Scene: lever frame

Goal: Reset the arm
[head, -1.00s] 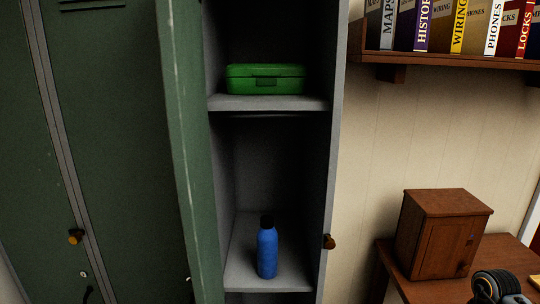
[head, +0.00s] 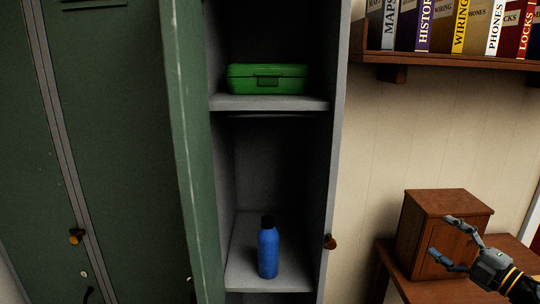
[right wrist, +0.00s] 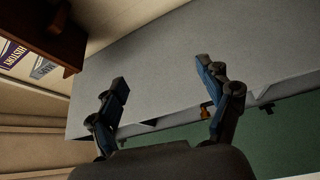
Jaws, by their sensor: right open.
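My right gripper (head: 441,243) is in the lower right of the head view, in front of the wooden box. Its two fingers are spread apart with nothing between them. In the right wrist view the same gripper (right wrist: 162,80) shows open and empty, with a grey locker surface (right wrist: 150,65) beyond its fingers. My left gripper is not in view.
An open locker holds a green case (head: 267,78) on its upper shelf and a blue bottle (head: 268,250) below. Its green door (head: 185,150) stands open at the left. A wooden box (head: 437,225) sits on a desk at the right, under a bookshelf (head: 460,62).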

